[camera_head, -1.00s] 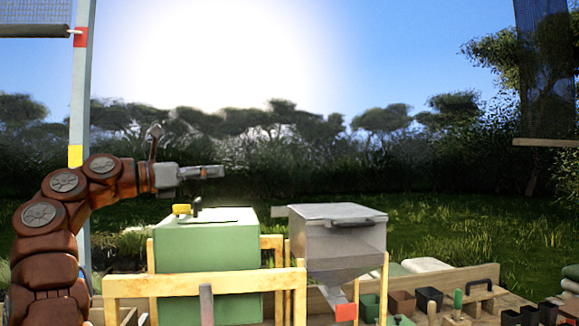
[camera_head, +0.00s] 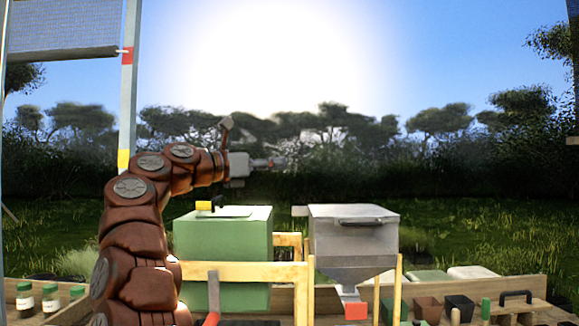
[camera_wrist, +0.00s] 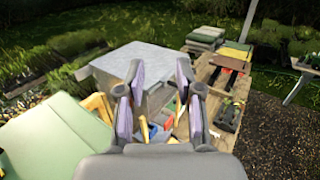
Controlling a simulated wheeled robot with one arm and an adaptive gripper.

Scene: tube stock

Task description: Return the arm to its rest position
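My gripper (camera_head: 274,163) is at the end of my reddish-brown arm in the head view, raised above the green box and pointing right. In the wrist view my gripper (camera_wrist: 160,100) has its finger pads spread apart, with nothing between them. The green box (camera_head: 222,250) stands below it in a wooden frame, with a yellow and black item (camera_head: 209,205) on its top. A grey metal hopper (camera_head: 352,240) stands to the right of the green box; it also shows beyond the fingers in the wrist view (camera_wrist: 130,60).
Small pots (camera_head: 428,309) and a tool tray (camera_head: 515,299) are on the bench at right. A pole (camera_head: 128,100) rises at left behind my arm. The air around my gripper is clear.

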